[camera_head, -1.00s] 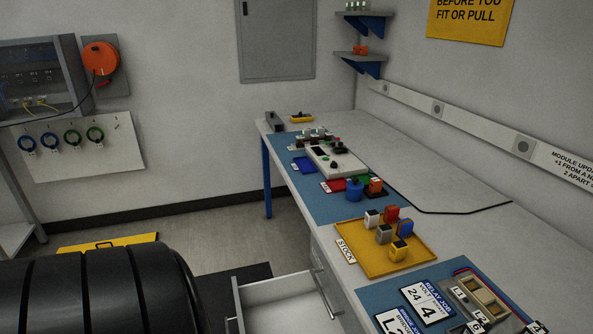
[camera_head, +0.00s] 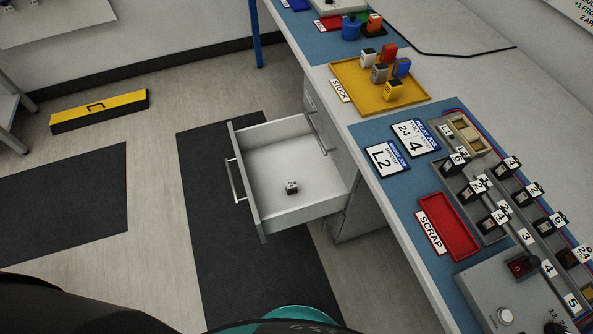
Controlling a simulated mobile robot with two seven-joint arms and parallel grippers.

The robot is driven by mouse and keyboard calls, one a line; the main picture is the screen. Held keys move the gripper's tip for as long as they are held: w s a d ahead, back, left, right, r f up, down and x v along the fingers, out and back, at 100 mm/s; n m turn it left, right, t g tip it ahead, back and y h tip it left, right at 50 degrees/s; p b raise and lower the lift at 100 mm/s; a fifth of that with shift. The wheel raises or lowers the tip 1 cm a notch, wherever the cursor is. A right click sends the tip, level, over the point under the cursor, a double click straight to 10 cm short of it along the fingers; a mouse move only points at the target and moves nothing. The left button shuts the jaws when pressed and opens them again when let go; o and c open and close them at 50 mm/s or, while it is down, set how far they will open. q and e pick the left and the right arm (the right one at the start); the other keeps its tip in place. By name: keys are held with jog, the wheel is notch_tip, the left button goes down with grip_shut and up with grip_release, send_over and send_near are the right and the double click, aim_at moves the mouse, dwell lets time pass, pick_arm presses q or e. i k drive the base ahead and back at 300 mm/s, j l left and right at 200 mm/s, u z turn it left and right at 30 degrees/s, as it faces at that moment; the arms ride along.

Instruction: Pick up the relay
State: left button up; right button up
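A relay job card (camera_head: 415,138) on the blue mat reads 24 volt and 4. I cannot tell which part the task means. Neither gripper is in view.
The open drawer juts from the bench into the floor space. A red SCRAP tray (camera_head: 447,228) and a grey panel with numbered black modules (camera_head: 470,193) are on the bench at right. A yellow-and-black block (camera_head: 99,110) lies on the floor at left.

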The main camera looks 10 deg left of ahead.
aim_at(291, 187)
jog(key=u, duration=0.3)
jog(key=i+j, duration=0.25)
jog(key=j, duration=0.2)
jog(key=i+j+z, duration=0.25)
jog(key=j+z, duration=0.2)
jog(key=j, duration=0.2)
jog(key=i+j+z, duration=0.1)
jog(key=j+z, duration=0.25)
jog(key=z, duration=0.9)
